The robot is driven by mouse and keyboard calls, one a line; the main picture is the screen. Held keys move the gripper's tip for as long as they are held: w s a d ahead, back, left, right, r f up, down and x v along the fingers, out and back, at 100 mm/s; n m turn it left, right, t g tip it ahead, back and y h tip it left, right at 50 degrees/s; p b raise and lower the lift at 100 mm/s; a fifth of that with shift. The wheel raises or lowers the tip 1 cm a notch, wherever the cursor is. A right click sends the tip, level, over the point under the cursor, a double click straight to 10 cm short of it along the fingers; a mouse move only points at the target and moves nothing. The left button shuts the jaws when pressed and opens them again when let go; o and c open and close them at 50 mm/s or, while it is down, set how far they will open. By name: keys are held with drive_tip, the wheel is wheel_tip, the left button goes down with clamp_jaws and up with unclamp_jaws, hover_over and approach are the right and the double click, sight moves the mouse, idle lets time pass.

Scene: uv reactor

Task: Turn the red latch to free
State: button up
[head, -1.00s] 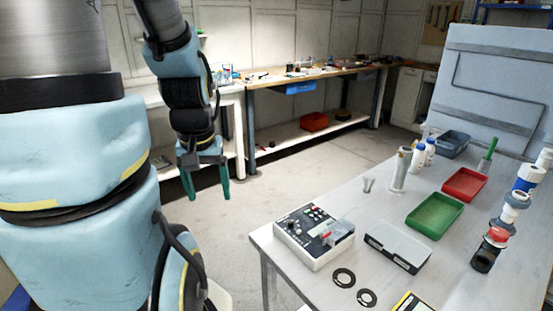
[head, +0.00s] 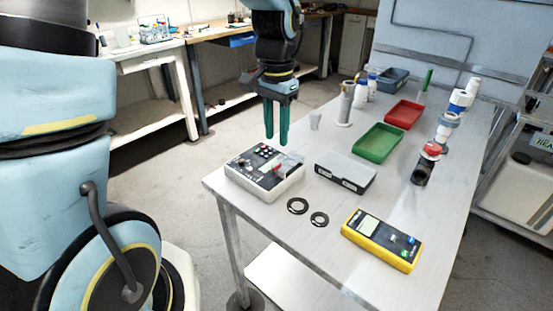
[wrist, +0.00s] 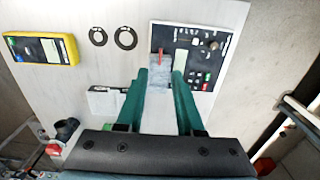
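A white control box (head: 263,173) with a dark panel stands at the near left corner of the table. A small red part (head: 279,168), which looks like the latch, sits on its front right by a clear or pale grey piece (head: 290,163). In the wrist view the red latch (wrist: 161,56) shows just beyond my fingertips, beside the dark panel (wrist: 205,66). My gripper (head: 277,138) points down above the back of the box, apart from it. Its teal fingers are apart with nothing held; the wrist view also shows the gap (wrist: 159,76). The latch's exact position is too small to read.
A grey-white case (head: 345,172) stands just right of the box. Two black rings (head: 298,206) and a yellow meter (head: 382,240) lie in front. Green (head: 378,144) and red (head: 404,113) trays, bottles and a pipe assembly (head: 422,170) stand farther right and back.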

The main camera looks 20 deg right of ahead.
sight(276, 166)
wheel_tip(276, 166, down, 8)
drive_tip(key=shift+r+p, duration=0.1)
drive_tip(key=shift+p, duration=0.5)
clamp_jaws()
